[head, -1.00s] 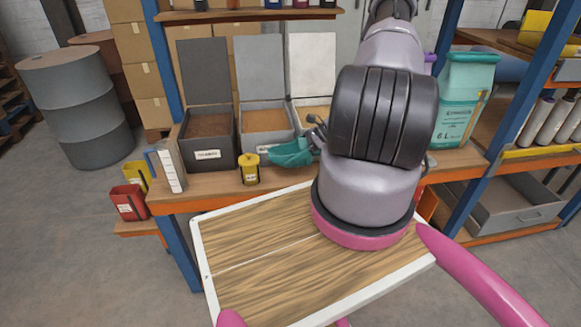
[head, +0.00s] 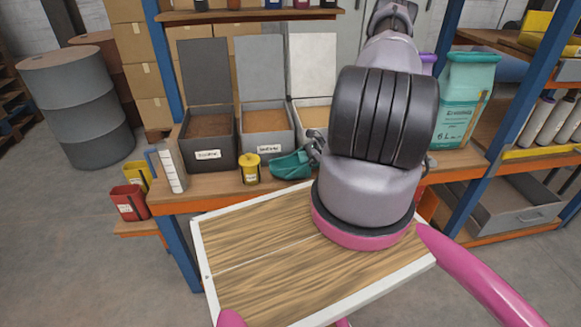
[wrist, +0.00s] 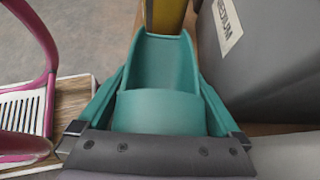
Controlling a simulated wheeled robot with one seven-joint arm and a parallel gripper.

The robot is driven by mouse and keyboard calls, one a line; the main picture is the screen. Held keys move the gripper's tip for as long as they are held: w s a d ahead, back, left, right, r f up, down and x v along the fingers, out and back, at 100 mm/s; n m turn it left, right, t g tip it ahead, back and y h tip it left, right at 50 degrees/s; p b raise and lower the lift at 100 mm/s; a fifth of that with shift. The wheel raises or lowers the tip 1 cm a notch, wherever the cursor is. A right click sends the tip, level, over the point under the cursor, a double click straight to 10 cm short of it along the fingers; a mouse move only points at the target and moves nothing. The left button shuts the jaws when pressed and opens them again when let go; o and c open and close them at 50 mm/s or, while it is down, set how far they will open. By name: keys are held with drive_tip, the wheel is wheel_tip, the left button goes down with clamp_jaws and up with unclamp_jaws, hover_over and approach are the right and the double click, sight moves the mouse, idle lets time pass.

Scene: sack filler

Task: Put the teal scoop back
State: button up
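The teal scoop (head: 290,164) is low at the bench top, in front of the middle lidded bin and just right of a small yellow canister (head: 250,169). In the wrist view the scoop (wrist: 163,62) fills the middle, its open end pointing away from me. My gripper (head: 316,146) is at the scoop's right end in the head view. Its fingers appear closed along both sides of the scoop, though their tips are hard to make out. Whether the scoop's underside touches the bench is not clear.
Three open-lidded bins stand behind: dark left (head: 208,150), middle (head: 267,138), and a pale right one partly hidden by my arm. The middle bin's MEDIUM label is close by in the wrist view (wrist: 228,22). A teal sack (head: 463,100) stands right. A wood-topped board (head: 260,255) lies in front.

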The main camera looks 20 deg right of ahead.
drive_tip(key=shift+d+r, duration=0.15)
drive_tip(key=shift+r, duration=0.15)
drive_tip(key=v, duration=1.1)
drive_tip(key=shift+s+d+r, duration=0.15)
drive_tip(key=shift+d+r, duration=0.05)
